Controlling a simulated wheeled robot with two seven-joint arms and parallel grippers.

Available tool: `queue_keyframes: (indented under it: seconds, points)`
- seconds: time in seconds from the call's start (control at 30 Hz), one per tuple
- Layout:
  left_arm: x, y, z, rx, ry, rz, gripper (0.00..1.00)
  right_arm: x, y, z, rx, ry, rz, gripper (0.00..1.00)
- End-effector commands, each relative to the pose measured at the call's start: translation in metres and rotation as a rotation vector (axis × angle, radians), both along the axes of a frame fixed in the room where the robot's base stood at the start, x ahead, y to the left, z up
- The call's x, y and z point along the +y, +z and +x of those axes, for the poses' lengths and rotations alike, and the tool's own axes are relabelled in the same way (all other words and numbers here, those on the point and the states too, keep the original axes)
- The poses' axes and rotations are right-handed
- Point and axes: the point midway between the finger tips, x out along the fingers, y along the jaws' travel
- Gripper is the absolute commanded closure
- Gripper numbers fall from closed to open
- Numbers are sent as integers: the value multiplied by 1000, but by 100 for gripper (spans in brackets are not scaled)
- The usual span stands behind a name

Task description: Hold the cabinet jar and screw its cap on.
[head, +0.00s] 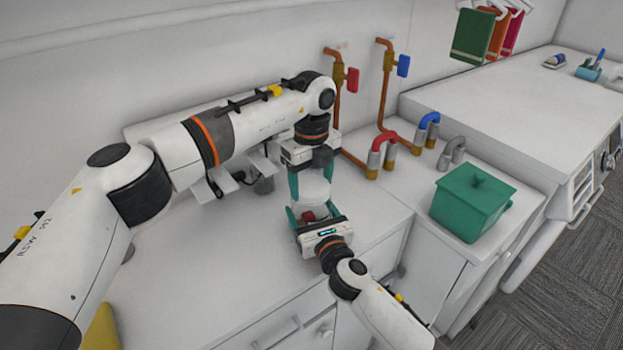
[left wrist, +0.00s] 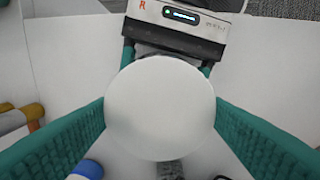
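The round white cap (left wrist: 160,108) fills the middle of the left wrist view, with its top facing me. The teal fingers of my left gripper (left wrist: 160,105) meet it on both sides. In the head view my left gripper (head: 312,178) points down over the white jar (head: 313,193), above the counter. My right gripper (head: 314,212) comes in from the front, its teal fingers on either side of the jar's lower part. It also shows in the left wrist view (left wrist: 168,62), its fingers running under the cap. The cap hides the jar's body and threads there, so their fit cannot be seen.
A green box with a lid (head: 472,205) stands on the counter at right. Copper pipes with a red valve (head: 352,80) and a blue valve (head: 403,65) rise behind. Pipe bends (head: 383,150) stand near them. The counter's left front (head: 190,260) is clear.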

Motion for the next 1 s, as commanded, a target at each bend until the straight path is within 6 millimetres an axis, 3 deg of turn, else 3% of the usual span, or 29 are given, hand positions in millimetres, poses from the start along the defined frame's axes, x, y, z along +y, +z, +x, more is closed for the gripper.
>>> queue_keyframes:
  seconds: [0.2, 0.33, 1.0]
  points:
    - [0, 0, 0, 0, -17, 0, 59, 0, -1, 0, 2, -1, -1, 86]
    - [0, 0, 0, -1, -160, 0, 59, 0, -1, 0, 2, -1, -1, 86]
    - [0, -1, 0, 0, -1611, 2, 59, 0, -1, 0, 1, -1, 0, 86]
